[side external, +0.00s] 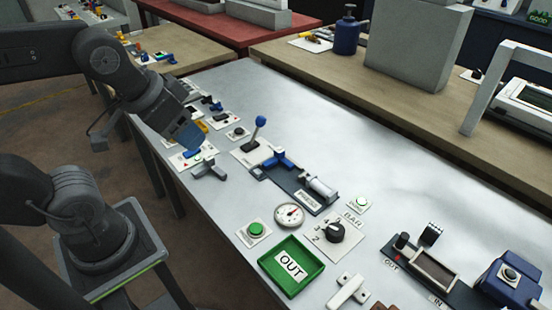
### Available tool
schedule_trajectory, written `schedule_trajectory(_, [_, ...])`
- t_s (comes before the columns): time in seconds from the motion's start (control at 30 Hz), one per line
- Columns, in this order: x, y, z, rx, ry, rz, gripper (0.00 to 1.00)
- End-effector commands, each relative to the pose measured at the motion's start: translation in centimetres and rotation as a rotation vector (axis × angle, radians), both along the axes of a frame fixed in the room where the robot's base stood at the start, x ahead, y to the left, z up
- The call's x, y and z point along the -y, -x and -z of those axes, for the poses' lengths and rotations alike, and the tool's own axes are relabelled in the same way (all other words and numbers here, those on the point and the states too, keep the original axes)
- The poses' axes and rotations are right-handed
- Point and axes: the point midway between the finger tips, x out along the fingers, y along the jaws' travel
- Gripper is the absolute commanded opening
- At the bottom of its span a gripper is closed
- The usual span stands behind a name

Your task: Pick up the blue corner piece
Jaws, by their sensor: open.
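A blue-knobbed lever (259,123) stands upright behind the angled piece. The table's middle right (370,150) is clear.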

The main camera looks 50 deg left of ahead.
Motion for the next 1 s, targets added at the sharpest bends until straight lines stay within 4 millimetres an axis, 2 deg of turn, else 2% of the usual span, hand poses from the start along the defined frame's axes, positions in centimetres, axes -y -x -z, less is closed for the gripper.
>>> schedule_trajectory(0.27, [0.0, -0.1, 0.0, -0.002, 0.002, -0.004, 0.57])
schedule_trajectory(0.37, [-0.1, -1.0, -0.4, -0.017, 0.018, -0.042, 0.57])
schedule_trajectory(0.43, [-0.3, -2.3, -0.8, -0.039, 0.044, -0.102, 0.57])
schedule_trajectory(0.6, [-1.3, -7.6, -1.7, -0.117, 0.136, -0.336, 0.57])
schedule_trajectory(0.73, [-2.3, -12.2, -1.3, -0.177, 0.202, -0.535, 0.57])
schedule_trajectory(0.87, [-3.6, -16.8, 0.1, -0.231, 0.259, -0.738, 0.57])
schedule_trajectory(1.0, [-5.2, -21.6, 2.7, -0.286, 0.309, -0.963, 0.57])
